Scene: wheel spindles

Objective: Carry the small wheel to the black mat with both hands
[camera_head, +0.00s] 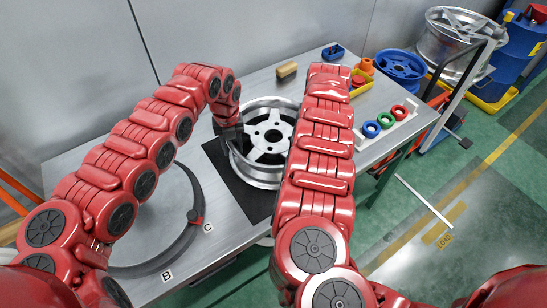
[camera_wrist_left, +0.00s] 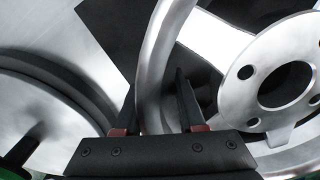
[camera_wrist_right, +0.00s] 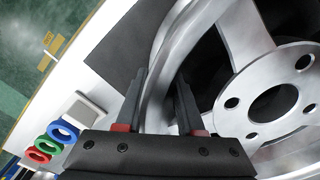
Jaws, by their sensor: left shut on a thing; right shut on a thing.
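The small wheel (camera_head: 262,171) is silver with several spokes and lies flat, face up, over part of the black mat (camera_head: 258,205). I cannot tell whether it touches the mat. My left gripper (camera_head: 232,137) is at the wheel's left side; in the left wrist view its fingers (camera_wrist_left: 158,108) straddle the rim (camera_wrist_left: 156,62) and are shut on it. My right gripper is hidden behind its own arm in the head view; in the right wrist view its fingers (camera_wrist_right: 160,92) are shut on the opposite side of the rim. The mat also shows in the right wrist view (camera_wrist_right: 108,62).
A curved dark track with a red marker (camera_head: 195,216) and labels B and C lies left of the mat. A large wheel (camera_head: 455,42) stands beyond.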

